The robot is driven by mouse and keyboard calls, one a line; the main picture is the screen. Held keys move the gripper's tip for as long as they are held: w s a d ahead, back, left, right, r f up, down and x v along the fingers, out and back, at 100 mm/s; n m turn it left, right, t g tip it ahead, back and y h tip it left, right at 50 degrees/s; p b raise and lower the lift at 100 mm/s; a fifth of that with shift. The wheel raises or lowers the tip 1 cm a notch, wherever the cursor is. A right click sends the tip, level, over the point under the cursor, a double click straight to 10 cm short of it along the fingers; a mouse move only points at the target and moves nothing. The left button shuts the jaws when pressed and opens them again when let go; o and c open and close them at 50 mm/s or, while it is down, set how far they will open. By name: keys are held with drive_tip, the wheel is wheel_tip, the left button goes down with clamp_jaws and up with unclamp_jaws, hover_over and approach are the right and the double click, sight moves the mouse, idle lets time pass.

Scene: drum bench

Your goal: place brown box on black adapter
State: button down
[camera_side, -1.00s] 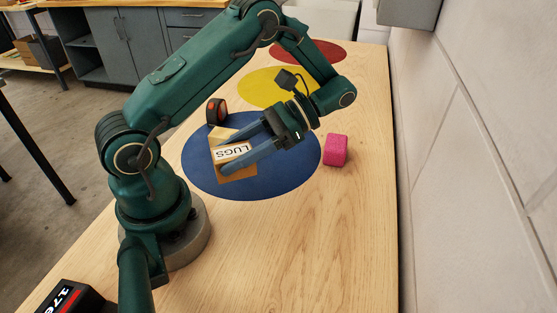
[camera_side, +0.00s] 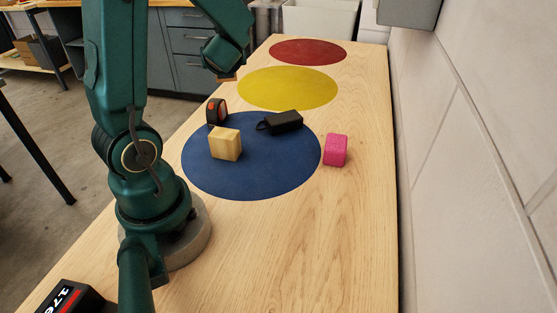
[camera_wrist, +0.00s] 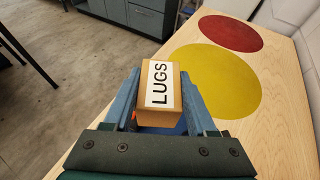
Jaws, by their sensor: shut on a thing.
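The brown box (camera_wrist: 157,105) has a white label reading LUGS and shows in the wrist view between the two blue fingers of my gripper (camera_wrist: 160,78). My gripper is shut on it and holds it up off the table. In the side view my arm hides most of the gripper and box; only a small brown piece of the box (camera_side: 228,79) shows. The black adapter (camera_side: 286,121), with a cable loop at its left end, lies on the far part of the blue disc (camera_side: 255,180). My gripper is away from it, up and to the left in the picture.
A pale wooden block (camera_side: 225,144) sits on the blue disc, left of the adapter. A black and red round item (camera_side: 216,111) stands at the disc's far left edge. A pink block (camera_side: 336,150) is at its right edge. Yellow (camera_side: 288,88) and red (camera_side: 307,52) discs are clear.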

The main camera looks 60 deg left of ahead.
drive_tip(key=shift+w+d+m+t, duration=0.2)
drive_tip(key=shift+w+m+t, duration=0.2)
drive_tip(key=shift+w, duration=0.1)
hover_over(281, 116)
wheel_tip(281, 116, down, 7)
drive_tip(key=shift+r, duration=0.1)
drive_tip(key=shift+f, duration=2)
drive_tip(key=shift+c, duration=1)
unclamp_jaws()
drive_tip(key=shift+f, duration=0.1)
